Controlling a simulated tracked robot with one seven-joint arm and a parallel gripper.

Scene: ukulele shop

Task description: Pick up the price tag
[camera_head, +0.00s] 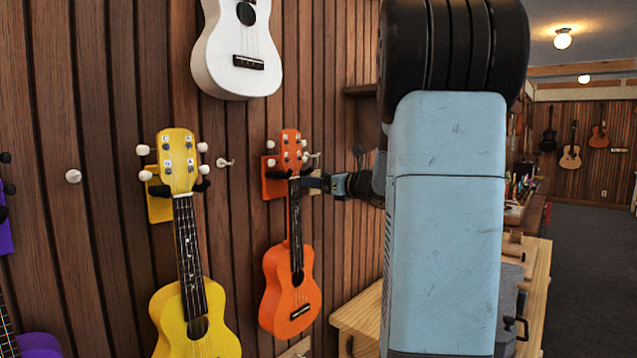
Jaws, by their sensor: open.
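I cannot clearly make out a price tag in the head view. My gripper (313,183) shows small and dark just right of the neck of the orange ukulele (279,284), below its headstock. It is open, with its fingers pointing left toward that neck. I cannot tell whether the fingers touch the ukulele or reach around anything. My own blue and black arm fills the middle right of the view and hides what is behind it.
A yellow ukulele (173,303) and a white ukulele (238,52) hang on the slatted wood wall (105,110). A purple ukulele (38,345) is cut off at lower left. A wooden bench (357,315) stands behind my arm. Grey floor (592,285) lies open at right.

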